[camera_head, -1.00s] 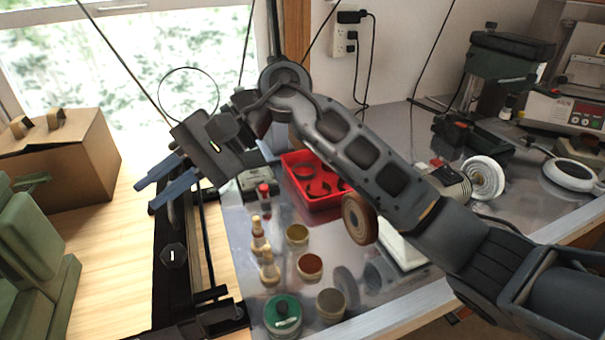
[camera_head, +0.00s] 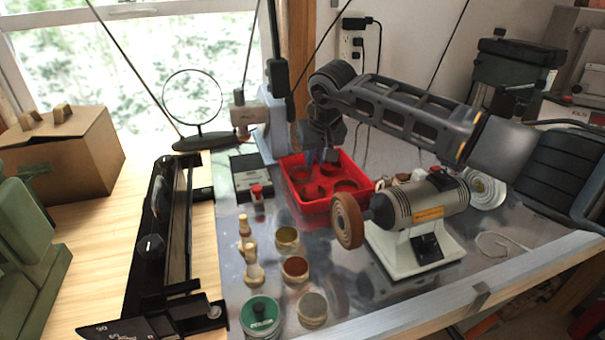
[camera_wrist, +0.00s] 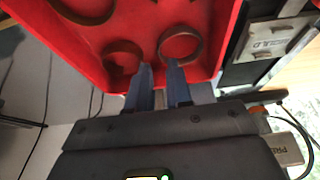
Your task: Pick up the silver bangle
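A red tray (camera_head: 336,205) on the metal bench holds several ring-shaped bangles. The wrist view also shows the red tray (camera_wrist: 115,30). In it, one ring (camera_wrist: 180,47) lies just ahead of the right fingertip, and another ring (camera_wrist: 123,57) lies just left of the left fingertip. A third, larger ring (camera_wrist: 87,8) is partly cut off at the top. All look brownish or grey; I cannot tell which is the silver bangle. My gripper (camera_wrist: 159,68) points into the tray, its two blue fingers apart with nothing seen between them. In the head view my gripper (camera_head: 321,157) is above the tray's back part.
A bench grinder (camera_head: 425,205) with a brown wheel stands right of the tray. A black-and-white box (camera_head: 251,173) is left of the tray. A round mirror (camera_head: 192,98) stands behind.

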